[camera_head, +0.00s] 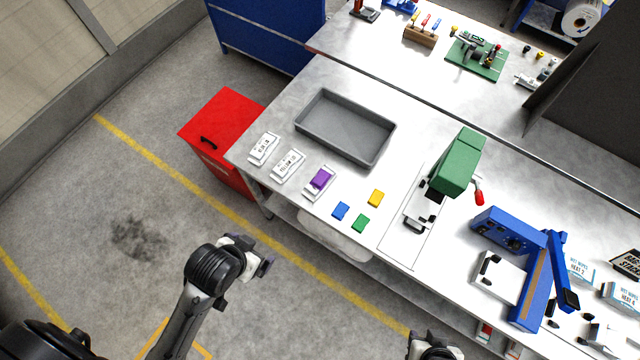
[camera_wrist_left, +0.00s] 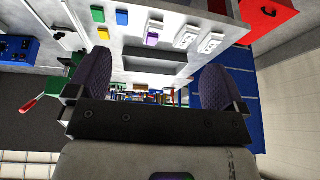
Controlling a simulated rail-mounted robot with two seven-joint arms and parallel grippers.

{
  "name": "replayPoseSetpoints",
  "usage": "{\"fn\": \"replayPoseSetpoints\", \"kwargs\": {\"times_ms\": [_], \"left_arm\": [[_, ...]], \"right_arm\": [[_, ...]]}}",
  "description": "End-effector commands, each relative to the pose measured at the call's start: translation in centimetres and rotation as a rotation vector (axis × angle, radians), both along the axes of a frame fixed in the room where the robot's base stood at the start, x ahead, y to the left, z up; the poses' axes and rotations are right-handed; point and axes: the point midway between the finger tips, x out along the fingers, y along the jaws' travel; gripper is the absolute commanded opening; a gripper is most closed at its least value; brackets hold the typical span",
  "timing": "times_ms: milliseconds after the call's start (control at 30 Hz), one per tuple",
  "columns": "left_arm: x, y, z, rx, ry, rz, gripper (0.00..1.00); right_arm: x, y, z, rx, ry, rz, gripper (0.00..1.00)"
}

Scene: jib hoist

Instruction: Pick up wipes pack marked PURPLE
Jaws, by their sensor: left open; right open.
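A purple block (camera_head: 321,178) lies on a white flat piece (camera_head: 311,194) near the front edge of the bench; I cannot read any PURPLE marking. The purple block also shows at the top of the left wrist view (camera_wrist_left: 152,37). Two white labelled pieces, one (camera_head: 263,148) at the bench's left end and one (camera_head: 288,165) beside it, have lettering too small to read surely. My left gripper (camera_head: 264,267) is open and empty, off the bench's front edge, apart from the purple block. My right gripper (camera_head: 434,347) is open at the bottom edge, partly cut off.
Blue (camera_head: 341,211), yellow (camera_head: 376,198) and green (camera_head: 361,223) blocks lie right of the purple one. A grey tray (camera_head: 308,119) lies behind. A green machine (camera_head: 457,163) and a blue jib hoist (camera_head: 532,285) stand farther right. White boxes (camera_head: 579,268) sit beyond. A red cabinet (camera_head: 221,131) stands left.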

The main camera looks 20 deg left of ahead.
Motion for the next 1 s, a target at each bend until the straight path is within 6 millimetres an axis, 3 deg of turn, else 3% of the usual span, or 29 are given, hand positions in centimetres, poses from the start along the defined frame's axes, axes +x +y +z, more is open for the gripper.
{"fn": "replayPoseSetpoints", "kwargs": {"times_ms": [33, 133, 200, 400, 733, 1000], "left_arm": [[2.4, 0.1, -0.9, 0.005, -0.064, -0.002, 0.98], [7.2, 0.5, -0.2, 0.021, -0.199, -0.009, 0.98], [10.4, 0.5, 0.9, 0.033, -0.298, -0.025, 0.98], [17.6, -1.1, 4.6, 0.076, -0.555, -0.106, 0.98], [26.4, -5.7, 8.1, 0.217, -0.795, -0.302, 0.98], [32.0, -8.8, 6.6, 0.358, -0.743, -0.479, 0.98]], "right_arm": [[0.0, 0.0, -2.4, 0.0, 0.0, -0.001, 0.43], [0.0, 0.0, -5.4, 0.001, 0.001, -0.001, 0.43], [0.0, 0.1, -7.5, 0.001, 0.002, -0.002, 0.43], [0.0, 0.2, -13.0, 0.006, 0.003, -0.005, 0.43], [0.0, 0.3, -22.1, 0.009, 0.002, -0.006, 0.43], [0.0, 0.2, -28.5, 0.006, 0.003, -0.004, 0.43]]}}
